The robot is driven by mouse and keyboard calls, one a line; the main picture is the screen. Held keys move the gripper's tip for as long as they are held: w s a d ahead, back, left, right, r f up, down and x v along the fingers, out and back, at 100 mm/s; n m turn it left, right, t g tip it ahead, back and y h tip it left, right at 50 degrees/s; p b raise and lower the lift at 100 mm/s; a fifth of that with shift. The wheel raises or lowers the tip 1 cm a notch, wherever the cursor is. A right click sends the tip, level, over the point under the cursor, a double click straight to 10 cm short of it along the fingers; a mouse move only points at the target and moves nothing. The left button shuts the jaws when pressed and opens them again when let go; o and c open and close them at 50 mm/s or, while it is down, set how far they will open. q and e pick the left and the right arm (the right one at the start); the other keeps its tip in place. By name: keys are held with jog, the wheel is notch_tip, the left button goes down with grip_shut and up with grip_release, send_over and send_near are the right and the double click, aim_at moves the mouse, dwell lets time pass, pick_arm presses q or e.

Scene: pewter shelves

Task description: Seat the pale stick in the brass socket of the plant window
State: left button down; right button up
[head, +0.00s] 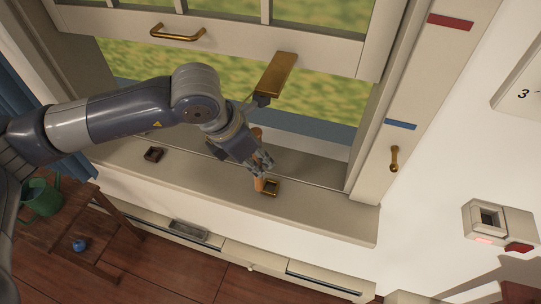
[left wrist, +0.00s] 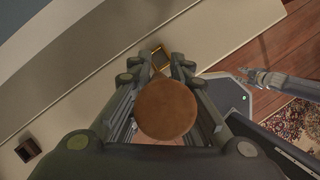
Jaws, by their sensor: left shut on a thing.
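The pale stick (head: 258,184), tan and round-ended, is in my left gripper (head: 262,163), which is shut on it above the window sill. The stick looks roughly upright, and its lower end shows just left of the square brass socket (head: 270,187). I cannot tell whether they touch. In the left wrist view the stick's round end (left wrist: 167,109) fills the middle between the fingers (left wrist: 170,66), hiding its lower part. The brass socket (left wrist: 159,57) shows beyond it. What looks like my right gripper (left wrist: 258,77) is away to the right; its jaw state is unclear.
A dark square socket (head: 153,154) sits on the sill (head: 215,180) to the left; it also shows in the wrist view (left wrist: 27,150). The raised sash (head: 215,40) and a brass flap (head: 277,74) are above my arm. A stool with a green watering can (head: 40,198) stands lower left.

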aim_at(259, 183)
pick_arm(q)
jog(key=d+f, duration=0.1)
jog(key=w+f+p, duration=0.1)
jog(key=w+d+f+p, duration=0.1)
jog(key=shift+d+f, duration=0.3)
jog(key=shift+d, duration=0.05)
jog(key=shift+s, duration=0.1)
jog(key=shift+f, duration=0.15)
jog(key=c, duration=1.5)
grip_release()
